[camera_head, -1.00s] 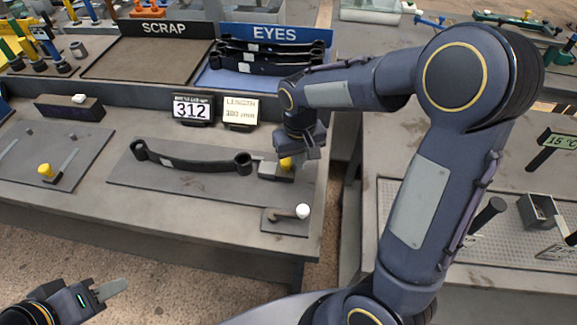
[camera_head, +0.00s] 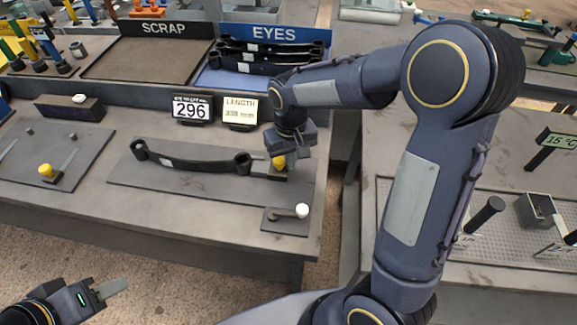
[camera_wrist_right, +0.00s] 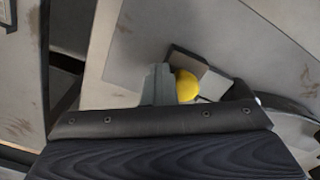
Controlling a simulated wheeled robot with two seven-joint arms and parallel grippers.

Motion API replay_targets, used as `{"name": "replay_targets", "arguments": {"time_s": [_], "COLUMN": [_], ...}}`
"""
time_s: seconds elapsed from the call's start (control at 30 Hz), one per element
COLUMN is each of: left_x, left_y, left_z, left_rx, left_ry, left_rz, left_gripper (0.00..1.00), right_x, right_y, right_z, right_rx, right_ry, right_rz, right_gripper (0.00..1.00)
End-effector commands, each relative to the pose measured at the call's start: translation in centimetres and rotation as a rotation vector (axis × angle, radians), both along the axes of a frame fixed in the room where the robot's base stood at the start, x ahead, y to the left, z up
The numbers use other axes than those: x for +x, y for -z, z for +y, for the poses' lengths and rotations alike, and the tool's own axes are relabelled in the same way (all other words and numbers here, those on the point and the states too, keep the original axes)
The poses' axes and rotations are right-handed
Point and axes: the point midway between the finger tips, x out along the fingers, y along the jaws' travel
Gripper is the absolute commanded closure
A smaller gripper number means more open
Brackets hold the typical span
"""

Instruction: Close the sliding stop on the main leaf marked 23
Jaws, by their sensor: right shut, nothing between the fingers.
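A black leaf (camera_head: 190,163) with an eye at each end lies on a grey plate on the bench in the head view. Its small pale label is too small to read. The sliding stop (camera_head: 264,170) with a yellow knob (camera_head: 278,163) is at its right eye, seemingly touching or nearly so. My right gripper (camera_head: 275,152) is shut and empty at the knob. In the right wrist view its fingers (camera_wrist_right: 157,86) stand right beside the yellow knob (camera_wrist_right: 187,86). My left gripper (camera_head: 112,289) is low at the left, away from the bench; its finger gap does not show.
A display (camera_head: 191,108) reads 296, beside a length card (camera_head: 240,110). A white-knobbed lever (camera_head: 302,210) sits in front of the stop. A second plate with a yellow knob (camera_head: 46,170) is at left. SCRAP (camera_head: 150,55) and EYES (camera_head: 225,82) trays stand behind.

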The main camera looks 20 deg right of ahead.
Motion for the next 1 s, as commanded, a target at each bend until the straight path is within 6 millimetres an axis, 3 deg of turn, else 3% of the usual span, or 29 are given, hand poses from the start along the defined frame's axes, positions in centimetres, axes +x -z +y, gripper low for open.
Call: {"name": "replay_targets", "arguments": {"time_s": [1.0], "left_x": [0.0], "left_y": [-0.69], "left_z": [0.0], "left_rx": [0.0], "left_ry": [0.0], "left_rz": [0.0], "left_gripper": [0.64], "right_x": [0.1], "right_y": [-0.89], "right_z": [0.11], "right_rx": [0.008], "right_ry": [-0.004], "right_rz": [-0.011], "right_gripper": [1.0]}}
